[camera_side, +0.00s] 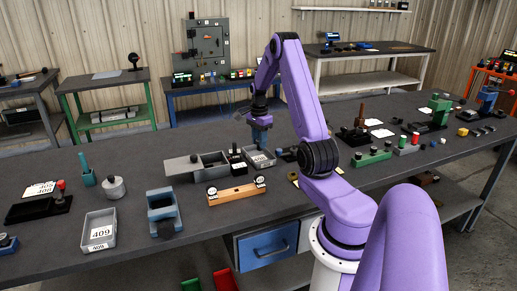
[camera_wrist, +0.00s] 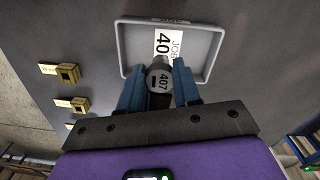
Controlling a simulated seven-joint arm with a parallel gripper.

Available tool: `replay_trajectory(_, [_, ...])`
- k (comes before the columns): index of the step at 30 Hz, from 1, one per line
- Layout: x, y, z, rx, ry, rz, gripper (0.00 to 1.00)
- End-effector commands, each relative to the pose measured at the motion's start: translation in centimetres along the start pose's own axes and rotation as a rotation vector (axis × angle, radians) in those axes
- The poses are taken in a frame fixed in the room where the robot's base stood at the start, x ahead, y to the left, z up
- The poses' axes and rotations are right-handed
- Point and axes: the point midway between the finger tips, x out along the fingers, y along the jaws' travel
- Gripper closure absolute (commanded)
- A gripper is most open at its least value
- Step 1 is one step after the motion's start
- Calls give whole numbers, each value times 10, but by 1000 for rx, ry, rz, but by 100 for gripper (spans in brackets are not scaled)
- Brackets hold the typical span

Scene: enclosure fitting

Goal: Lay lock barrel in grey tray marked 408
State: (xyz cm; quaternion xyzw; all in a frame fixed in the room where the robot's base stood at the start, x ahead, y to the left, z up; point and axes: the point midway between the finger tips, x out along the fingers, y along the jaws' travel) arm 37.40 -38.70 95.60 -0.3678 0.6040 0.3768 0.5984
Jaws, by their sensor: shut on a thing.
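My gripper (camera_side: 261,146) points down at a grey tray (camera_side: 270,162) near the middle of the bench. In the wrist view its two blue fingers (camera_wrist: 160,76) are shut on a grey, round-ended lock barrel (camera_wrist: 159,79) marked 407. The barrel overlaps the near side of the grey tray (camera_wrist: 213,52); I cannot tell whether it touches the floor of the tray. The tray's white label reads "40" and "JOB"; its last digit is hidden behind the barrel. Another grey tray (camera_side: 86,231), marked 409, stands at the front left.
Left of the tray are a grey box (camera_side: 183,166) and a black block with pegs (camera_side: 236,158). An orange-brown bar (camera_side: 237,194) lies in front. A blue fixture (camera_side: 163,207) stands further left. Brass pieces (camera_wrist: 66,73) lie beside the tray in the wrist view.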

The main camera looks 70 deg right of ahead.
Motion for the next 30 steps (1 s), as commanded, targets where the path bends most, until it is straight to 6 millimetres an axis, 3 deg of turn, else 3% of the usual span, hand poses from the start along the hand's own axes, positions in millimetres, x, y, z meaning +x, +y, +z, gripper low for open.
replay_trajectory(8, [13,-9,-4,1,0,1,99])
replay_trajectory(15, [41,-10,-3,0,-1,1,99])
replay_trajectory(26, [44,-10,-3,1,0,0,99])
replay_trajectory(27, [45,-10,-3,1,0,0,65])
replay_trajectory(29, [45,-10,-3,1,0,0,45])
replay_trajectory(30, [45,-10,-3,1,0,0,42])
